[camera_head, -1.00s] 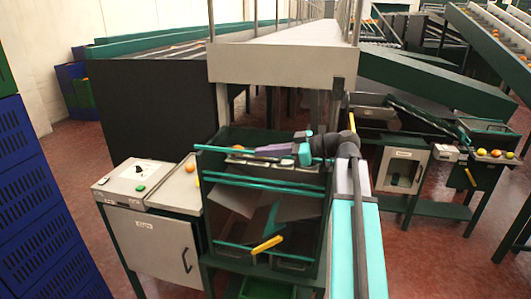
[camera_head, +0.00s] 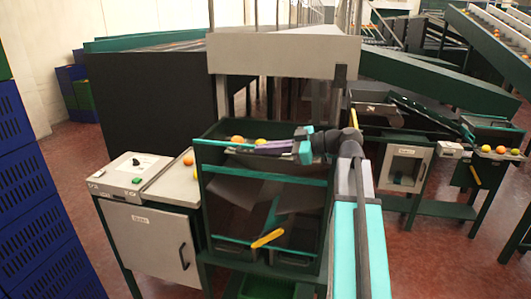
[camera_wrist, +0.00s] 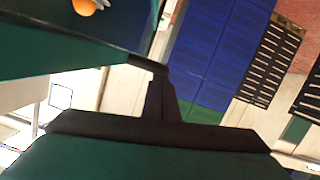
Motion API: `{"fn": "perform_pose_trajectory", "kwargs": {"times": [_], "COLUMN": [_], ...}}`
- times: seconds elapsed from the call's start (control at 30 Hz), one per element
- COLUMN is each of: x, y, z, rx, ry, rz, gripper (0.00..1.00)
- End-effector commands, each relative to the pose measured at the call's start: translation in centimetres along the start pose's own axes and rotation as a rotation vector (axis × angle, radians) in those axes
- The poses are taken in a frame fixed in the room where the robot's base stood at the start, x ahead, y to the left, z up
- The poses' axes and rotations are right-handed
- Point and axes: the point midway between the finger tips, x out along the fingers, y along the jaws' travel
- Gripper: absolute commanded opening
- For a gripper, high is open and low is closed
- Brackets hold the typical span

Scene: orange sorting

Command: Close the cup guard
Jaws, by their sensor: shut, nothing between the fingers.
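The sorting stand (camera_head: 212,215) is a dark green frame with teal bars across its front and tilted grey panels inside. I cannot tell for certain which part is the cup guard; the upper teal bar (camera_head: 222,145) crosses the stand's front top. My gripper (camera_head: 258,148) is at the stand's top, its fingers pointing left along this bar; whether they touch it is unclear. In the wrist view the dark fingers (camera_wrist: 156,75) are together and empty, beside a green edge (camera_wrist: 75,57). A yellow handle (camera_head: 267,238) sits low on the stand's front.
Several oranges (camera_head: 237,140) lie in the stand's top. A white-fronted cabinet (camera_head: 150,240) with a control box (camera_head: 130,172) stands at left. Blue crates (camera_head: 35,220) are stacked far left. A windowed box (camera_head: 405,165) stands at right.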

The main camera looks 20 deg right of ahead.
Motion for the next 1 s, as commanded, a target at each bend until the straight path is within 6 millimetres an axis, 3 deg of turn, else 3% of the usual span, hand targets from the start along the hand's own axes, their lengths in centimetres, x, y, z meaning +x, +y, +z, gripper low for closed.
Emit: {"fn": "perform_pose_trajectory", "kwargs": {"times": [0.1, 0.67, 0.87, 1.0], "x": [0.2, 0.2, 0.0, -0.3], "y": [-0.3, -0.4, -0.4, -0.2], "z": [0.8, 1.0, -0.1, -1.9], "rx": [-0.01, -0.011, -0.013, -0.017], "ry": [-0.006, -0.011, -0.007, -0.001], "rz": [0.0, -0.003, -0.003, 0.0], "gripper": [0.0, 0.0, 0.0, 0.0]}}
